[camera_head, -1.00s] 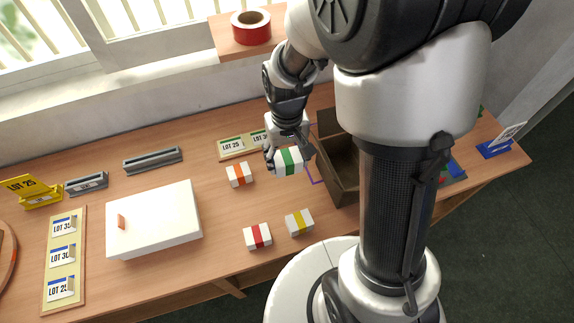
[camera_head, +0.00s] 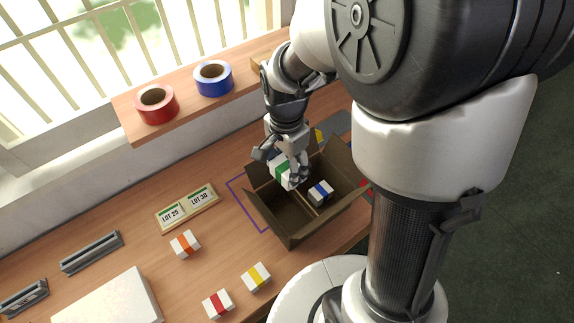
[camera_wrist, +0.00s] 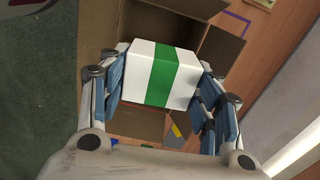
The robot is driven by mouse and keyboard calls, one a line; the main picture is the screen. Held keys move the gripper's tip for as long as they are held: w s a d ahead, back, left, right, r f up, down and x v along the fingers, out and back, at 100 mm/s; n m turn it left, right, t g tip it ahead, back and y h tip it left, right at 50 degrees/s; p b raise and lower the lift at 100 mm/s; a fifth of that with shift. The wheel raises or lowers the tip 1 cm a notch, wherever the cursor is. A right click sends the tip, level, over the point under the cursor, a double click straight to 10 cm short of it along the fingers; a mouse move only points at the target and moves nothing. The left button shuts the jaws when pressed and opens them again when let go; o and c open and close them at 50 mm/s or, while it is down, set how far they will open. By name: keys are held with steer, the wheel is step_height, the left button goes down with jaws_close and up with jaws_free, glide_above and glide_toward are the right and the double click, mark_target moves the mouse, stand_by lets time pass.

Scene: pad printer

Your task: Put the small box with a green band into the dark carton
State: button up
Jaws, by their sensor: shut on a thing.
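The small white box with a green band (camera_head: 282,171) is held in my gripper (camera_head: 285,160). In the wrist view the green-banded box (camera_wrist: 160,74) sits between the two blue-padded fingers of my gripper (camera_wrist: 160,88). The open dark carton (camera_head: 290,236) stands below on the table, its flaps spread and a divider inside. The held box is above the carton's left, rear part; I cannot tell its exact height over the rim. The carton also shows in the wrist view (camera_wrist: 218,48), behind the box. A white box with a blue band (camera_head: 320,191) lies in the carton's right compartment.
White boxes with orange (camera_head: 185,244), yellow (camera_head: 256,277) and red (camera_head: 218,303) bands stand on the table left of the carton. A lot-card board (camera_head: 187,208) lies behind them. Red (camera_head: 156,104) and blue (camera_head: 213,78) tape rolls sit on the shelf.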

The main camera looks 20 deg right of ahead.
steer(key=shift+d+r+m, duration=0.2)
steer(key=shift+d+m, duration=0.15)
steer(key=shift+m, duration=0.05)
steer(key=shift+a, duration=0.15)
steer(key=shift+f+b, duration=8.4)
steer(key=shift+f, duration=4.8)
steer(key=o, duration=1.1)
steer(key=shift+o, duration=0.2)
